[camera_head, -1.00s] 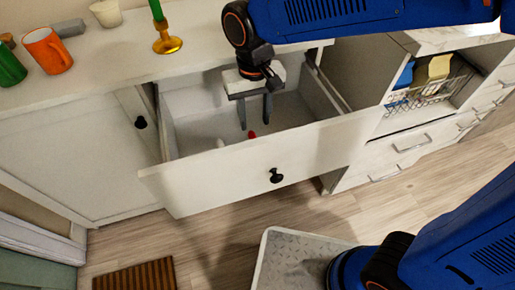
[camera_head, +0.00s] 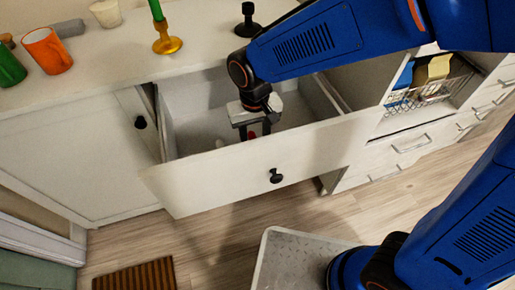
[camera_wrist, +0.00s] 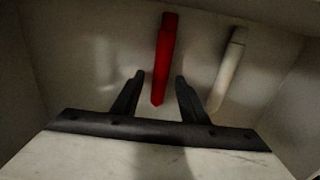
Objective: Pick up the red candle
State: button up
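The red candle (camera_wrist: 163,58) lies in the open drawer (camera_head: 215,166). In the wrist view its near end lies between the two finger tips, with a gap on each side. In the head view only a small red bit (camera_head: 252,134) shows between the fingers. My gripper (camera_wrist: 158,78) is open and reaches down into the drawer; it also shows in the head view (camera_head: 255,131). A white candle (camera_wrist: 230,68) lies to the right of the red one in the wrist view, outside the fingers.
The drawer's front panel and side walls surround my gripper closely. On the counter (camera_head: 110,57) stand an orange mug (camera_head: 47,51), a green cup (camera_head: 9,68), a white cup (camera_head: 106,13), a gold candle holder with a green candle (camera_head: 167,43) and a black holder (camera_head: 248,22).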

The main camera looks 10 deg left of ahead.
grip_shut()
dwell(0.7)
